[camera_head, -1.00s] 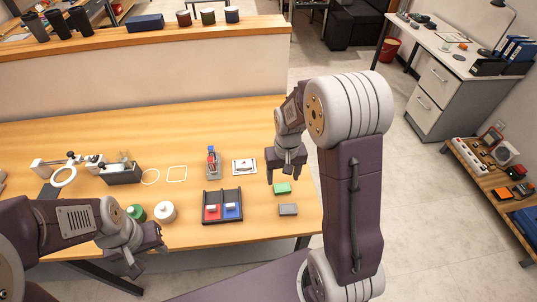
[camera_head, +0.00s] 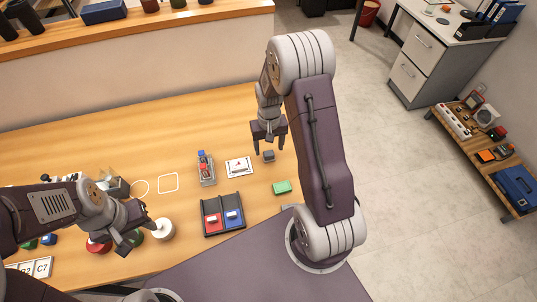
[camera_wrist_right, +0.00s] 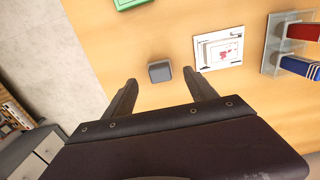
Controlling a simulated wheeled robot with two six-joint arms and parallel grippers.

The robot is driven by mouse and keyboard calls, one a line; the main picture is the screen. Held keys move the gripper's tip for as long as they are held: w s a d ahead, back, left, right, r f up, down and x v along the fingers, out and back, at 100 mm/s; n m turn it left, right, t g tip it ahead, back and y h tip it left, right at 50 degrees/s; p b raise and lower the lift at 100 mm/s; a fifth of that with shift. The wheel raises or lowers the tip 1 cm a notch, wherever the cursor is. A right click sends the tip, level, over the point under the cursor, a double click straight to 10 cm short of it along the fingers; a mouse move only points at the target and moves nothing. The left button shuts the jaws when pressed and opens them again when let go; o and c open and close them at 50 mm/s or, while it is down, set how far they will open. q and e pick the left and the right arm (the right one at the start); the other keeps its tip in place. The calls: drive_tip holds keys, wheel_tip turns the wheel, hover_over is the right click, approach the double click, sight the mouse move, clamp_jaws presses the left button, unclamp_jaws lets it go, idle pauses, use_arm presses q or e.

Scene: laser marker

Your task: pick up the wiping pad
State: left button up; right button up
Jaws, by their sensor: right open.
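A small dark grey block (camera_head: 268,156) lies on the wooden table, and it also shows in the right wrist view (camera_wrist_right: 160,71). A flat green pad (camera_head: 282,187) lies nearer to me; its edge shows at the top of the right wrist view (camera_wrist_right: 130,3). I cannot tell for sure which one is the wiping pad. My right gripper (camera_head: 268,147) points down at the grey block. In the right wrist view its fingers (camera_wrist_right: 160,88) are apart and empty, with the block ahead between them. My left gripper (camera_head: 138,238) seems open, near round-topped containers.
A black tray (camera_head: 224,230) with a red and a blue block stands left of the green pad. A white card (camera_head: 239,166) and a small grey stand (camera_head: 205,170) are left of my right gripper. A white round container (camera_head: 162,229) is beside my left gripper.

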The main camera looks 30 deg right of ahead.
sight(269, 153)
drive_tip(key=shift+w+f, duration=0.25)
wheel_tip(269, 153, down, 5)
drive_tip(key=shift+s+r+p, duration=0.15)
drive_tip(key=shift+r+p, duration=0.05)
drive_tip(key=shift+p, duration=0.25)
drive_tip(key=shift+d+f, duration=0.1)
drive_tip(key=shift+f, duration=0.05)
clamp_jaws()
drive_tip(key=shift+r, duration=0.6)
wheel_tip(269, 153, up, 3)
drive_tip(key=shift+f+b, duration=0.15)
drive_tip(key=shift+b, duration=0.2)
drive_tip(key=s+d+r+b, duration=0.1)
drive_tip(key=s+d+r, duration=0.5)
drive_tip(key=s, duration=0.3)
drive_tip(key=shift+s+r, duration=0.35)
drive_tip(key=shift+r, duration=0.3)
drive_tip(key=shift+d, duration=0.1)
